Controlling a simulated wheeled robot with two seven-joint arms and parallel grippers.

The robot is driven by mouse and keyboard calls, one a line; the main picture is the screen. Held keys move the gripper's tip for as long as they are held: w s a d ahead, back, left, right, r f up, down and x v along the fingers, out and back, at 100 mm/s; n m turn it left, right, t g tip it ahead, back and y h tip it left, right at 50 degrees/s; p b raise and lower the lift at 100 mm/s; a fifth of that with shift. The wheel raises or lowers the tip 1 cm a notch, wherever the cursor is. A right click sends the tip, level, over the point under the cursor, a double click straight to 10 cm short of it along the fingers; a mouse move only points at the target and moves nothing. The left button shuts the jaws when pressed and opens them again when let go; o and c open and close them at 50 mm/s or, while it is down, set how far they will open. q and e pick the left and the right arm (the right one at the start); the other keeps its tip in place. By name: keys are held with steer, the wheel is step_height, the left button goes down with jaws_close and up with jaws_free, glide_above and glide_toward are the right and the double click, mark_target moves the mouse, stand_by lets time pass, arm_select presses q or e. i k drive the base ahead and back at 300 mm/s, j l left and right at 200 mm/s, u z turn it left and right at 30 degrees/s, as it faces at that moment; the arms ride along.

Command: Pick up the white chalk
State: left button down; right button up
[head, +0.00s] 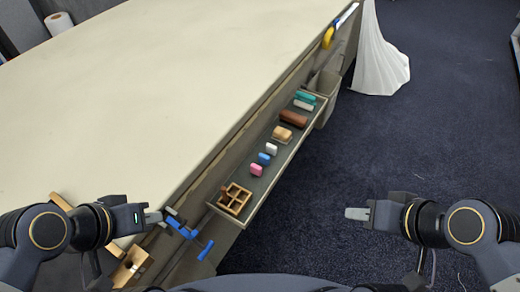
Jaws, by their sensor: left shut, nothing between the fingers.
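The white chalk (271,148) is a small white block in a narrow grey tray along the table's side. It lies between a blue block (263,158) and a tan block (283,134). My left gripper (155,217) is shut and empty at the table's near edge, to the left of the tray and well apart from the chalk. My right gripper (357,213) is over the floor, to the right of the tray and apart from it. Its fingers overlap in this view, so its opening does not show.
The tray (262,187) also holds a pink block (256,170), a brown block (293,118), a pale block (303,105), a green block (306,96) and a wooden divided box (235,199). Blue clamp-like parts (190,230) stand near my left gripper. The tabletop (150,90) is mostly clear.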

mark_target(271, 150)
steer(key=l+u, duration=0.1)
steer(key=u, duration=0.35)
steer(key=i+l+u, duration=0.1)
steer(key=u, duration=0.3)
steer(key=l+u, duration=0.15)
steer(key=u, duration=0.3)
steer(key=l+u, duration=0.15)
steer(key=u, duration=0.3)
steer(key=k+l+u, duration=0.2)
steer(key=l, duration=0.25)
steer(key=l+u, duration=0.2)
steer(key=l, duration=0.25)
steer(key=k+l+u, duration=0.25)
steer(key=l, duration=0.55)
steer(key=k, duration=0.05)
